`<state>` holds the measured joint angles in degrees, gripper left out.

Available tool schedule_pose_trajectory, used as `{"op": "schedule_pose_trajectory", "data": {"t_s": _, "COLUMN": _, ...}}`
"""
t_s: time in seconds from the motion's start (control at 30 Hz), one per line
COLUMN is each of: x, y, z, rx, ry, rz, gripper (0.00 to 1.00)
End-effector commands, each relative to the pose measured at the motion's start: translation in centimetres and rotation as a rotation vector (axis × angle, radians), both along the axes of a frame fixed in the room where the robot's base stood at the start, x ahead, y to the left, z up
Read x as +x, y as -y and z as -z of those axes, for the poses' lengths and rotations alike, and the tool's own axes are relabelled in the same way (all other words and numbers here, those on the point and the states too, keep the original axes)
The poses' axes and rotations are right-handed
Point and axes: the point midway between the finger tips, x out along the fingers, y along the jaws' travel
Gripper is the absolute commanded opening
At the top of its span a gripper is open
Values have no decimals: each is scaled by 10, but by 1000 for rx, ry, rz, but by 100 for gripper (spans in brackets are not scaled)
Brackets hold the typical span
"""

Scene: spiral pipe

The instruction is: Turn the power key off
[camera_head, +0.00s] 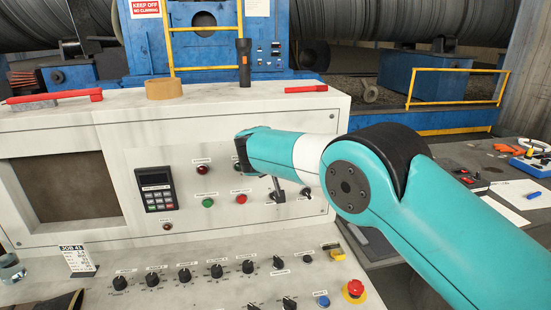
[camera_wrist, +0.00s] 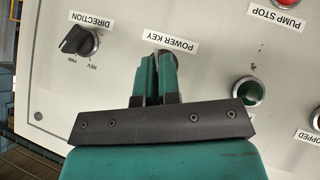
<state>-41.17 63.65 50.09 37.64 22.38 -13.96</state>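My gripper (camera_wrist: 157,78) is at the power key on the upright face of the control panel. In the wrist view, which is upside down, its two teal fingers are close together over the key switch, just by the POWER KEY label (camera_wrist: 168,45). Only a bit of the switch's round metal collar (camera_wrist: 163,52) shows past the fingertips. The fingers appear closed on the key, and the key's angle is hidden. In the head view my arm covers part of this area.
The DIRECTION knob (camera_wrist: 80,42) is close beside the key. A green button (camera_wrist: 248,91) and a red pump stop button (camera_wrist: 287,3) are nearby. Below, the sloped desk holds several black knobs and a red emergency stop (camera_head: 354,290). A keypad (camera_head: 157,189) is further left.

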Motion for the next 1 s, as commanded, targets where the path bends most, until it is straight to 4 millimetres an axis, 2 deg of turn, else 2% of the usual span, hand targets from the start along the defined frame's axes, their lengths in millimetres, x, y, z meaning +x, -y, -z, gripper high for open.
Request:
{"op": "schedule_pose_trajectory", "data": {"t_s": 0.3, "x": 1, "y": 1, "z": 4, "rx": -98, "ry": 23, "rz": 2, "gripper": 0}}
{"op": "schedule_pose_trajectory", "data": {"t_s": 0.77, "x": 1, "y": 3, "z": 6, "rx": -114, "ry": 27, "rz": 4, "gripper": 0}}
{"op": "schedule_pose_trajectory", "data": {"t_s": 0.9, "x": 1, "y": 3, "z": 6, "rx": -114, "ry": 25, "rz": 3, "gripper": 30}}
{"op": "schedule_pose_trajectory", "data": {"t_s": 1.0, "x": 0, "y": 1, "z": 6, "rx": -114, "ry": 25, "rz": 1, "gripper": 30}}
